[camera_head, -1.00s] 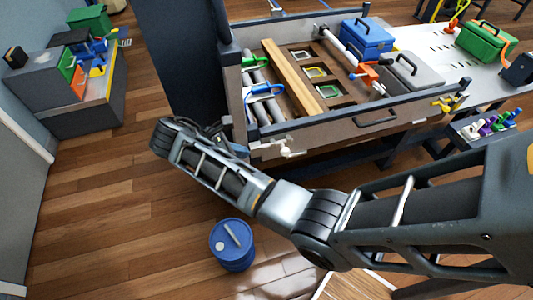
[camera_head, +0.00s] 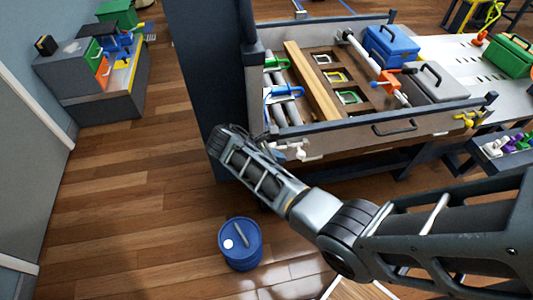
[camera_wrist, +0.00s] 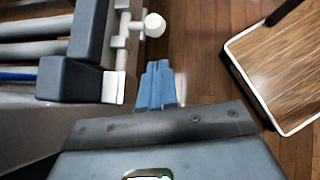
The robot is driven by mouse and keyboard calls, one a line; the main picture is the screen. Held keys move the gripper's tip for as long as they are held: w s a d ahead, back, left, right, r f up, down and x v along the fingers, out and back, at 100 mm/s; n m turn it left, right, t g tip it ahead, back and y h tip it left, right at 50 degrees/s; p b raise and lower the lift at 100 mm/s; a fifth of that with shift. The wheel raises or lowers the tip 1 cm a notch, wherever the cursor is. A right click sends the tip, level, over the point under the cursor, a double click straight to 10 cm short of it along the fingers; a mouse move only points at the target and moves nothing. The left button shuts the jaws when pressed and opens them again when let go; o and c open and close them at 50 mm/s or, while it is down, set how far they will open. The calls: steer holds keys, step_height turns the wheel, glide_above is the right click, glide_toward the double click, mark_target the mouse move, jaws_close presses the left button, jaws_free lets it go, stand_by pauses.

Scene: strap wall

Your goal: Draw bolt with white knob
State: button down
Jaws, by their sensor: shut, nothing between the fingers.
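The white knob (camera_wrist: 154,25) sits on the white bolt (camera_wrist: 122,38) on the side of the dark frame, at the top of the wrist view. In the head view the knob (camera_head: 301,153) shows small at the front left corner of the wooden tray unit. My gripper (camera_wrist: 158,66) shows as blue fingers, shut and empty, just below the knob in the wrist view. A small gap seems to lie between the fingertips and the knob; I cannot tell the depth.
The tray unit (camera_head: 345,127) holds tubes, a wooden plank and coloured clamps. A blue drum (camera_head: 240,259) stands on the floor near my arm. A wooden-topped surface (camera_wrist: 280,65) lies right of the gripper in the wrist view. Open floor lies to the left.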

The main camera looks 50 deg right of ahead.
mark_target(303, 155)
steer(key=shift+s+d+f+p, duration=0.15)
steer(key=shift+s+d, duration=0.1)
steer(key=shift+d, duration=0.4)
steer(key=shift+s+d+f+p, duration=0.1)
steer(key=shift+s+d+f, duration=0.15)
steer(key=shift+d, duration=0.4)
steer(key=shift+s+d+f+p, duration=0.1)
steer(key=shift+s+d, duration=0.2)
steer(key=shift+d, duration=0.35)
steer(key=s+d+p, duration=0.2)
steer(key=d, duration=0.1)
steer(key=shift+r, duration=0.2)
steer(key=shift+s+d+f, duration=0.2)
steer(key=shift+s+d, duration=0.1)
steer(key=shift+d, duration=0.05)
steer(key=a+p, duration=0.1)
steer(key=w+a+r+p, duration=0.1)
steer(key=a, duration=0.2)
steer(key=shift+w+r+p, duration=0.25)
steer(key=shift+w+p, duration=0.1)
steer(key=shift+p, duration=0.05)
steer(key=v, duration=0.9)
steer(key=shift+b, duration=0.3)
steer(key=shift+a, duration=0.15)
